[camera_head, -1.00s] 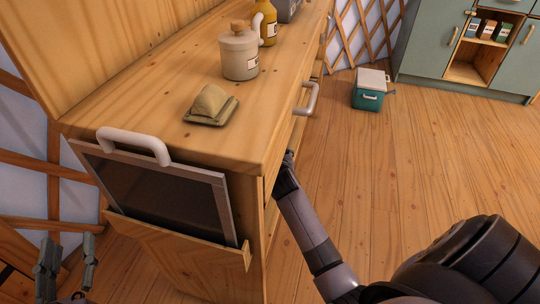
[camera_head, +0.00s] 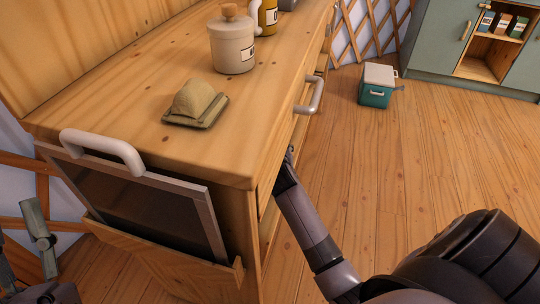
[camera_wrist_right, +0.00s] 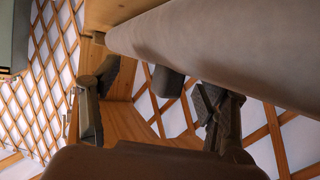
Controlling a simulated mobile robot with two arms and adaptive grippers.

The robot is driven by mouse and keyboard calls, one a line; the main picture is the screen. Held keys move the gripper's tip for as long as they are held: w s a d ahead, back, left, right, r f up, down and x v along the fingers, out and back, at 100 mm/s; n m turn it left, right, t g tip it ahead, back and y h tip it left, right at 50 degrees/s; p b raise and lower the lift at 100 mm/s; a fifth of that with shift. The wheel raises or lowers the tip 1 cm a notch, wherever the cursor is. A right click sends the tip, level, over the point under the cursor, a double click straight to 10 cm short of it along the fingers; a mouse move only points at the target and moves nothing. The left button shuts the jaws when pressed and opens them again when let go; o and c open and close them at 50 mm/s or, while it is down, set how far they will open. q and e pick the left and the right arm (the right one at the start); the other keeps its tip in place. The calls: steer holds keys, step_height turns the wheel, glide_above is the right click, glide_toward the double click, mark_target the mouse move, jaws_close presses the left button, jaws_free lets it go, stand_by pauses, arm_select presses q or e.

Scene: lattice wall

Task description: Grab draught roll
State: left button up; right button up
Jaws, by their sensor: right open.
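A thick pale grey-brown roll (camera_wrist_right: 230,50), which looks like the draught roll, runs across the upper right of the right wrist view. My right gripper (camera_wrist_right: 155,112) is open, its two dark fingers apart below the roll. The roll crosses ahead of the right finger. I cannot tell whether they touch. In the head view my right arm reaches to the drawer side of the wooden cabinet (camera_head: 185,95); the roll is not seen there and the right fingers are mostly hidden. My left gripper (camera_head: 25,255) is at the lower left edge, partly cut off, open and empty.
A teal cooler (camera_head: 376,86) stands on the floor.

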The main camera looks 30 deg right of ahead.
steer(key=shift+s+f, duration=0.1)
steer(key=shift+f, duration=0.05)
jaws_close()
stand_by(0.7)
